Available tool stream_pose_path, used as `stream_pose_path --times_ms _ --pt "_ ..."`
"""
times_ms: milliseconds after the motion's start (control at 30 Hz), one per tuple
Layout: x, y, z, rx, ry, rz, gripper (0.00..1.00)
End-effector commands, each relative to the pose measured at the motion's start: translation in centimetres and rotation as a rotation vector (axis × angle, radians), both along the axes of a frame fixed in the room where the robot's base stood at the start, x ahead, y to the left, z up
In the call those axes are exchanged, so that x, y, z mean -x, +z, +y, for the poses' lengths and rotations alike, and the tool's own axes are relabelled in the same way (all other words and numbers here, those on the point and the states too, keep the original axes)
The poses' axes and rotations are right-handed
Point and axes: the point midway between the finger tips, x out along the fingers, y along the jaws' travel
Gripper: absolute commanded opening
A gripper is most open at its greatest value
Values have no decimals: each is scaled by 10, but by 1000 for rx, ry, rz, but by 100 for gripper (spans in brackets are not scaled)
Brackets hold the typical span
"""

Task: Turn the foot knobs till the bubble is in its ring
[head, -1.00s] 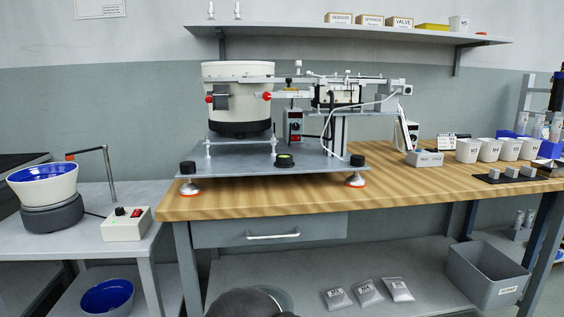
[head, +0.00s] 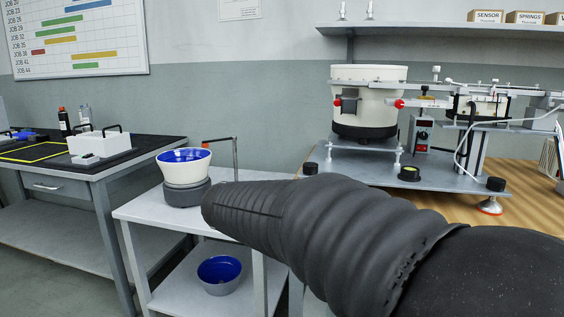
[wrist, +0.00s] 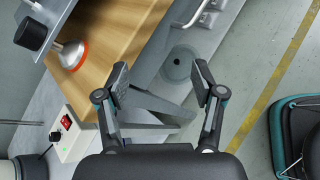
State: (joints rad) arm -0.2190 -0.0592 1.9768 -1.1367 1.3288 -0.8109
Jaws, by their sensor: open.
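The grey base plate (head: 440,180) of the feeder machine stands on the wooden bench at the right of the head view. Its black foot knobs show at the front left (head: 311,168) and front right (head: 496,184), the right one above a round foot with an orange ring. The round bubble level (head: 409,173) sits near the plate's front edge; the bubble is too small to make out. In the wrist view a black foot knob (wrist: 33,33) is at the upper left. My gripper (wrist: 160,80) is open and empty, to the right of that knob and apart from it.
In the head view, a side table (head: 150,212) with a blue-lined bowl feeder (head: 186,165) stands left of the bench. My arm hides the bench's left front. In the wrist view, a control box (wrist: 72,135) with a red switch is at lower left.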

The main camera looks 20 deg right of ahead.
Motion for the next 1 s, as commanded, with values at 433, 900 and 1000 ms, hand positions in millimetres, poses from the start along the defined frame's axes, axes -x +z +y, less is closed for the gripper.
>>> stream_pose_path --times_ms 433,900,1000 --pt "-115 66 48 597 182 284 68" --pt "-139 68 -3 613 185 289 68" --pt "-147 67 -21 613 184 290 68"
